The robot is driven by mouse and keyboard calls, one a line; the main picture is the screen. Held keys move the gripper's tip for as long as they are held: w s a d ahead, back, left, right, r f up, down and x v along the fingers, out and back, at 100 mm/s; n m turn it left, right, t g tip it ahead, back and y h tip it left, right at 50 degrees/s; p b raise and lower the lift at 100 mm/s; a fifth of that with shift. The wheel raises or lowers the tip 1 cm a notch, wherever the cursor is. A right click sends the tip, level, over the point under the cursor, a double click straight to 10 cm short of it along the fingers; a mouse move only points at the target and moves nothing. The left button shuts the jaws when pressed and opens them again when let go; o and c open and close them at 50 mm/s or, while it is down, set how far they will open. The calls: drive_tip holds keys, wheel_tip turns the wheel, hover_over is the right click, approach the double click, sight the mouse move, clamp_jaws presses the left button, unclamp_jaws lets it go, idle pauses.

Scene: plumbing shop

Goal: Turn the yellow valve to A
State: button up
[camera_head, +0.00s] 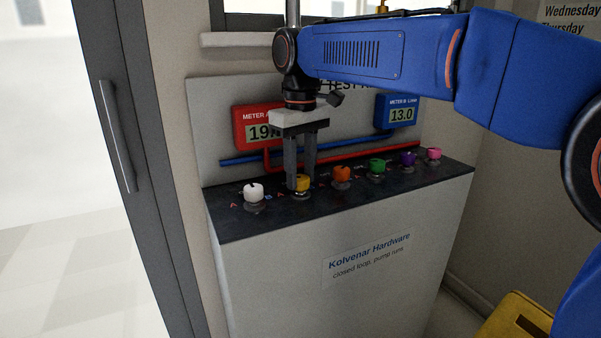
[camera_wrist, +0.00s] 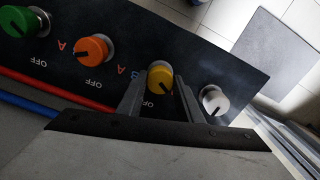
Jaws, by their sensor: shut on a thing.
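The yellow valve (camera_head: 302,184) is a round knob on the dark panel top, second from the left in the head view. My gripper (camera_head: 301,186) points down at it, with a finger on each side. In the wrist view the yellow valve (camera_wrist: 160,78) sits between the two fingers (camera_wrist: 159,88), which are shut on it. A dark pointer mark on the knob points toward the lower right, near the OFF label. The A label for this valve is not clear in either view.
A white valve (camera_head: 253,193) stands close on the left and an orange valve (camera_head: 341,175) on the right. Green (camera_head: 377,166), purple (camera_head: 408,159) and pink (camera_head: 434,154) valves follow. Red meter (camera_head: 260,127) and blue meter (camera_head: 398,112) hang behind, above red and blue pipes.

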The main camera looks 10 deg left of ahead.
sight(301, 177)
drive_tip(key=o, duration=1)
drive_tip(key=shift+o, duration=0.2)
drive_tip(key=shift+r, duration=0.1)
wheel_tip(301, 177, up, 17)
drive_tip(key=shift+r, duration=0.15)
drive_tip(key=shift+d, duration=0.1)
